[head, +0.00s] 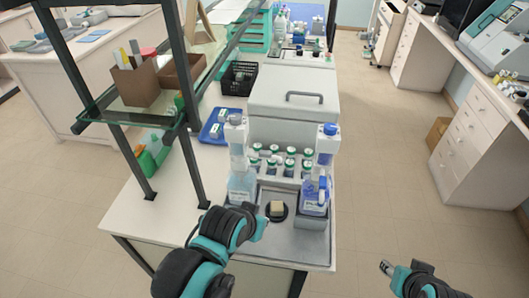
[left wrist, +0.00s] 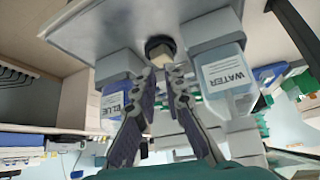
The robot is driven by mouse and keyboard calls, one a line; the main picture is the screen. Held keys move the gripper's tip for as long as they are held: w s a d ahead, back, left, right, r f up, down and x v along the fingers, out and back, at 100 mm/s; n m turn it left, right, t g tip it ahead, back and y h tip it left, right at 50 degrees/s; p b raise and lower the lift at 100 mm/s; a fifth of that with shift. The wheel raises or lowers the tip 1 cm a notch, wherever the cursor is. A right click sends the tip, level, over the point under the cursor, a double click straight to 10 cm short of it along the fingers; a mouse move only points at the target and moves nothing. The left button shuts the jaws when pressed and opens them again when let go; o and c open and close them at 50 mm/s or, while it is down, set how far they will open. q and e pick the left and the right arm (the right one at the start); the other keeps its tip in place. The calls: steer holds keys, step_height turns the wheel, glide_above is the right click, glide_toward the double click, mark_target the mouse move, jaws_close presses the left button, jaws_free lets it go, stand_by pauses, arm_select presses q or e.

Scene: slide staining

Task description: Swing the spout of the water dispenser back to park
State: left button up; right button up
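The water dispenser (head: 241,186) is a clear, pale-blue bottle with a white upper part, left of the sink tray in the head view. Its label reads WATER in the left wrist view (left wrist: 226,78). I cannot clearly make out its spout or which way it points. My left gripper (head: 262,224) is in front of the dispenser, low over the tray's near side. In the left wrist view its fingers (left wrist: 163,72) stand apart with nothing between them. My right gripper (head: 387,267) is off to the right over the floor, too small to read its opening.
A blue-labelled dispenser (head: 315,192) stands right of the water one. Between them a tan block (head: 277,207) sits on a black round base on the grey tray (head: 284,243). Several capped bottles (head: 288,162) stand behind. A glass shelf (head: 130,113) on dark posts is at left.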

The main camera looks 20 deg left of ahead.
arm_select(q)
steer(key=shift+o, duration=1.4)
step_height(320, 180, up, 7)
steer(key=w+n+g+p, duration=0.1)
steer(key=w+n+p, duration=0.1)
steer(key=p, duration=0.4)
steer(key=shift+a+n, duration=0.3)
steer(key=shift+n, duration=0.4)
step_height(320, 180, up, 14)
steer(key=r+n+g+p, duration=0.1)
steer(key=n+g+p, duration=0.5)
steer(key=n+p, duration=1.4)
glide_above(263, 151)
steer(key=p, duration=0.4)
steer(key=m, duration=0.3)
steer(key=shift+s+d+f+m, duration=0.1)
steer(key=shift+s+f+m, duration=0.15)
steer(key=shift+m, duration=0.05)
steer(key=shift+w+f+n+p, duration=0.15)
steer(key=shift+w+n+p, duration=0.05)
steer(key=shift+n+p, duration=0.3)
step_height(263, 151, down, 8)
steer(key=shift+r, duration=0.1)
jaws_close()
